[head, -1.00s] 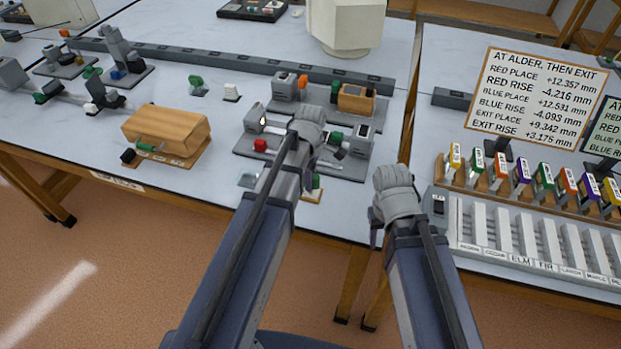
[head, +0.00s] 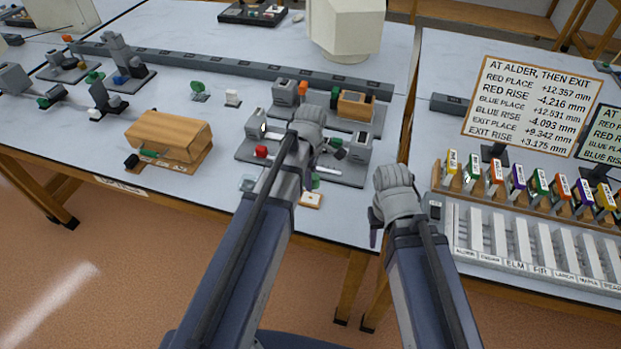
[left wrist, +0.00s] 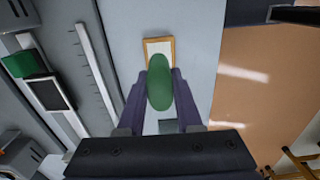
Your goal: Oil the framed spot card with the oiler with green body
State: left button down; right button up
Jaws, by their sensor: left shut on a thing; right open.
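My left gripper (left wrist: 160,95) is shut on the green oiler (left wrist: 160,82), whose rounded green body sits between the two fingers in the left wrist view. A bit of its green also shows beside my left wrist in the head view (head: 316,181). The framed spot card (left wrist: 158,43), pale with a light wooden frame, lies on the table near its front edge. The oiler covers the card's lower part in the wrist view. The card shows in the head view (head: 311,200) just below the green. The oiler's tip is hidden. My right gripper (head: 376,232) is open and empty, right of the card.
A grey apparatus base (head: 345,178) stands just behind the card. A wooden box (head: 168,137) is at the left. A grey rack (head: 480,250) and several coloured labelled bottles stand on the right table. A gap separates the tables.

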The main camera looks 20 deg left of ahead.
pick_arm(q)
notch_tip(320, 180, up, 4)
jog(key=p, duration=0.3)
jog(key=shift+r, duration=0.1)
dwell(0.3)
notch_tip(320, 180, down, 6)
jog(key=b, duration=0.5)
jog(key=shift+r, duration=0.3)
